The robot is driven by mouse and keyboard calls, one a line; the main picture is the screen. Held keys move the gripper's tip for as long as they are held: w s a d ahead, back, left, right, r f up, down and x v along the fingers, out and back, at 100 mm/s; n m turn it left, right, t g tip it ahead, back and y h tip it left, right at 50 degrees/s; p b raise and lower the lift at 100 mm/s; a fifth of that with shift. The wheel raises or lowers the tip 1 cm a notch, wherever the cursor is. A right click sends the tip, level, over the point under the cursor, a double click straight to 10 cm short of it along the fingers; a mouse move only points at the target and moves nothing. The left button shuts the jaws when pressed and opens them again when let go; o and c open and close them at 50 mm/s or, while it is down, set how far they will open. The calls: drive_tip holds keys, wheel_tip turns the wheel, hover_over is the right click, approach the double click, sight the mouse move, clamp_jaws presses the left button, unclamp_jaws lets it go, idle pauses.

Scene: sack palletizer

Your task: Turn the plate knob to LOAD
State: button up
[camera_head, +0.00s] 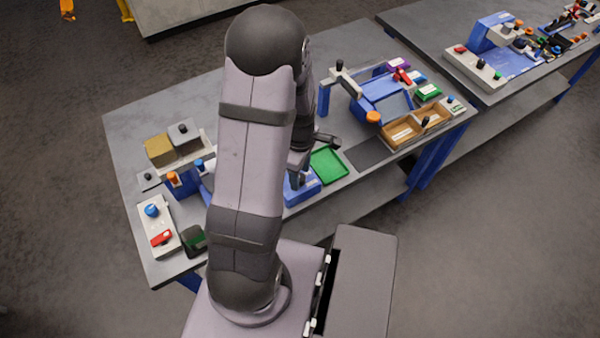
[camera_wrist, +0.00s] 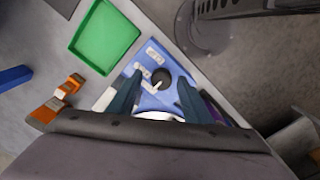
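A blue control box (camera_head: 303,193) stands at the table's front edge, partly hidden by my arm. In the wrist view its blue top (camera_wrist: 178,62) carries a dark round knob (camera_wrist: 162,77) with a white pointer and small white labels (camera_wrist: 154,53) beside it. The label text is too small to read, so I cannot tell which setting the pointer marks. My gripper (camera_wrist: 159,80) is open, with one finger on each side of the knob and a gap to it in the picture. In the head view my gripper (camera_head: 298,176) is over the box; contact is not visible.
A green tray (camera_head: 329,165) lies right beside the box and also shows in the wrist view (camera_wrist: 105,37). An orange-and-white part (camera_wrist: 56,100) sits left of the box. A white panel with a blue knob (camera_head: 152,210) and red switch is at the table's left end.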

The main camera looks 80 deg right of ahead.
idle(0.3)
drive_tip(key=shift+r+b, duration=0.8)
drive_tip(key=shift+r, duration=2.85)
